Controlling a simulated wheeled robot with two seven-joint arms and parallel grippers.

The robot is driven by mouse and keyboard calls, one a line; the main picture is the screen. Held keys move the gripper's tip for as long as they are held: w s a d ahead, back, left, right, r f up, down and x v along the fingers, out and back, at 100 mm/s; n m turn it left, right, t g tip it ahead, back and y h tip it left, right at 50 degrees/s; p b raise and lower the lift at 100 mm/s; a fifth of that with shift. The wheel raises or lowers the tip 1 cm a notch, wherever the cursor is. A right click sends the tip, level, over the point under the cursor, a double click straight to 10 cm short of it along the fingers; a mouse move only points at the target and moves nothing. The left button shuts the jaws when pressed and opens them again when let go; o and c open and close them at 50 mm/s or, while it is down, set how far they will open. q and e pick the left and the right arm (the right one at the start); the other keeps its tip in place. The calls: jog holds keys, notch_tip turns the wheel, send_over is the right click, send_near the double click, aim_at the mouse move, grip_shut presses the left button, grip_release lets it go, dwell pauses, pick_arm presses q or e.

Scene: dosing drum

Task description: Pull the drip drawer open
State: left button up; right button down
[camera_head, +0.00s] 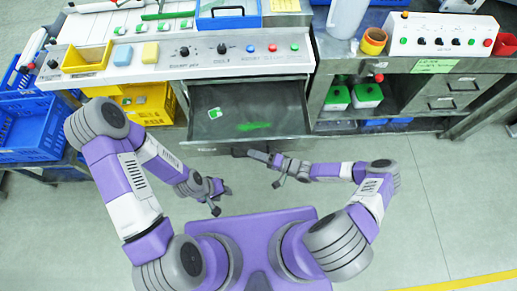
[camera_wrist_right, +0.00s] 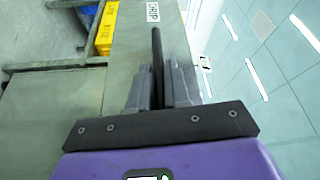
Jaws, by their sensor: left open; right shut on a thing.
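The drip drawer (camera_head: 285,118) is pulled out below the control bench in the head view, and its dark inside shows from above. My right gripper (camera_head: 274,164) is at the drawer's front edge, shut on the dark drawer handle (camera_wrist_right: 157,50). In the right wrist view the handle bar runs between the two fingers (camera_wrist_right: 160,92). The drawer front (camera_wrist_right: 135,60) carries a DRIP label (camera_wrist_right: 153,14). My left gripper (camera_head: 222,197) is open and empty over the floor, in front of the drawer and apart from it.
A control panel (camera_head: 215,62) with knobs and buttons lies above the drawer. Blue crates (camera_head: 30,128) and a yellow bin (camera_head: 148,104) are at the left. The floor at the right (camera_head: 440,200) is clear.

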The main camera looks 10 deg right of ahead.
jog(key=c, duration=1.2)
grip_release()
jog(key=shift+o, duration=0.2)
jog(key=v, duration=0.7)
jog(key=shift+d, duration=0.3)
jog(key=shift+s+f, duration=0.1)
jog(key=shift+s, duration=0.05)
